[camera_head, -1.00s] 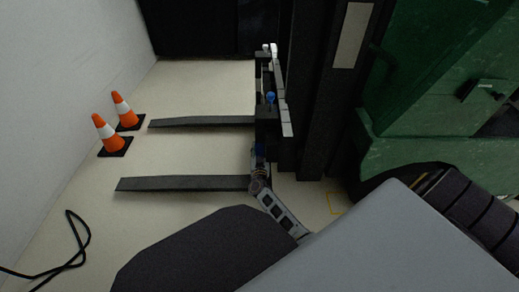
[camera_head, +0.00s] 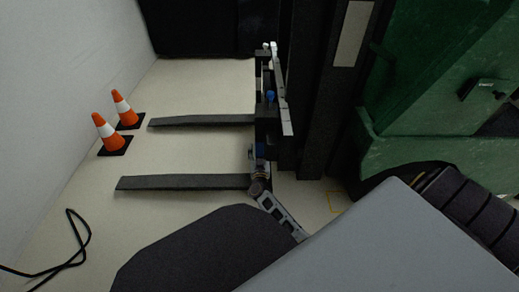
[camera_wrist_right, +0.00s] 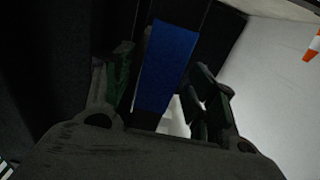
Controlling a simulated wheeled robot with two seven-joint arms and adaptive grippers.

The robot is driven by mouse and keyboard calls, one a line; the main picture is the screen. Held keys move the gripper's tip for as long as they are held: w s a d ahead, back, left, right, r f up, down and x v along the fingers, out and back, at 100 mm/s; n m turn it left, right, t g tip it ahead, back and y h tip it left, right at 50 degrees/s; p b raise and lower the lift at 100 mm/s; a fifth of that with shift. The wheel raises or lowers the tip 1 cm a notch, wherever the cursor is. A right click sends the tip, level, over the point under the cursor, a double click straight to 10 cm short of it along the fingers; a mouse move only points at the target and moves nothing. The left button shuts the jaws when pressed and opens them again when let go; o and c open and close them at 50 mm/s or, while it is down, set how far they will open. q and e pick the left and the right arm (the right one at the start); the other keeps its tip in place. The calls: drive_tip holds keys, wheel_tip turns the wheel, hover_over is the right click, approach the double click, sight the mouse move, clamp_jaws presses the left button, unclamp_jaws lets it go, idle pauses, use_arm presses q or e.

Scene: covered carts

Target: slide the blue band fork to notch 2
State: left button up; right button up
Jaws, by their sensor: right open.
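The forklift's blue band fork (camera_head: 180,182) is the nearer of two dark forks and points left. Its blue band (camera_head: 261,149) shows on the upright part at the carriage (camera_head: 268,125), partly hidden by my right gripper (camera_head: 257,160). In the right wrist view, the blue band (camera_wrist_right: 168,65) fills the gap between the open fingers of my right gripper (camera_wrist_right: 165,80). The fingers stand on both sides of it; I cannot tell if they touch it. The other fork (camera_head: 200,121) lies farther back, with a blue knob (camera_head: 270,97) near its base. Notch marks are too small to read. My left gripper is not in view.
Two orange cones (camera_head: 109,132) stand by the wall at left. A black cable (camera_head: 75,245) lies on the floor at lower left. The dark mast (camera_head: 320,100) and the green truck body (camera_head: 430,90) are at right. The floor between the forks is clear.

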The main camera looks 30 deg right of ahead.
drive_tip(key=shift+v, duration=2.85)
drive_tip(key=shift+a+r, duration=0.1)
drive_tip(key=shift+a, duration=0.05)
drive_tip(key=s+a+r+n+g+y, duration=0.1)
drive_tip(key=s+a+r+n+y, duration=0.1)
drive_tip(key=a+n+y, duration=0.35)
drive_tip(key=s+a+r+n+g+y, duration=0.1)
drive_tip(key=a+r+n+y, duration=0.15)
drive_tip(key=a+y, duration=0.6)
use_arm(q)
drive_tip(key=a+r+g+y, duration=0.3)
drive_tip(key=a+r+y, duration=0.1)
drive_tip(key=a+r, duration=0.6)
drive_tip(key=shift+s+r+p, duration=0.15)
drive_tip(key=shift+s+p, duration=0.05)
drive_tip(key=shift+p, duration=0.2)
use_arm(e)
drive_tip(key=s+d+r+g+h, duration=0.1)
drive_tip(key=s+g+h, duration=0.3)
drive_tip(key=s, duration=1.7)
drive_tip(key=r+g, duration=0.1)
drive_tip(key=g, duration=0.4)
drive_tip(key=shift+s+d+r+g+h, duration=0.2)
drive_tip(key=shift+d+g+h, duration=0.1)
drive_tip(key=shift+g, duration=0.1)
